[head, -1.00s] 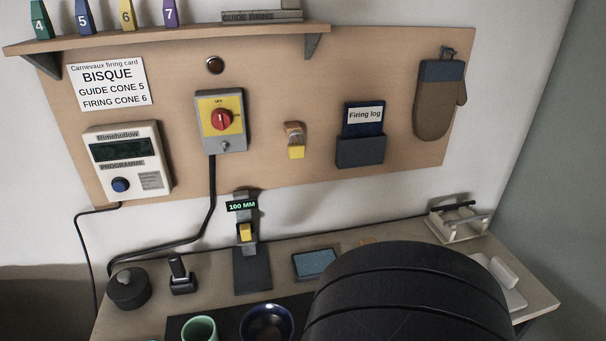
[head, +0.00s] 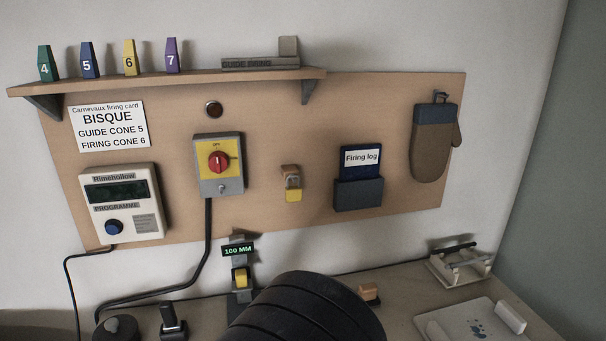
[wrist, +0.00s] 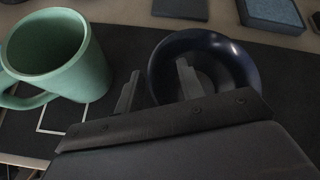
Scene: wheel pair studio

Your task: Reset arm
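My gripper (wrist: 157,88) shows in the wrist view as two grey fingers standing apart, with no object seen held between them. It is open. The right finger shows in front of the dark blue bowl (wrist: 238,62), and the left finger is just left of the bowl. The green mug (wrist: 70,72) stands to the left of the fingers on a dark mat (wrist: 118,50). I cannot tell how high the fingers are above the mat. In the head view only my dark arm shows at the bottom centre; the gripper is hidden.
A board with a red switch (head: 219,162), a programme box (head: 122,204), a padlock (head: 292,188) and a firing log (head: 361,160) is behind the bench. A 100 mm gauge (head: 238,251) stands behind my arm. A white scale-like plate (head: 470,325) lies at right.

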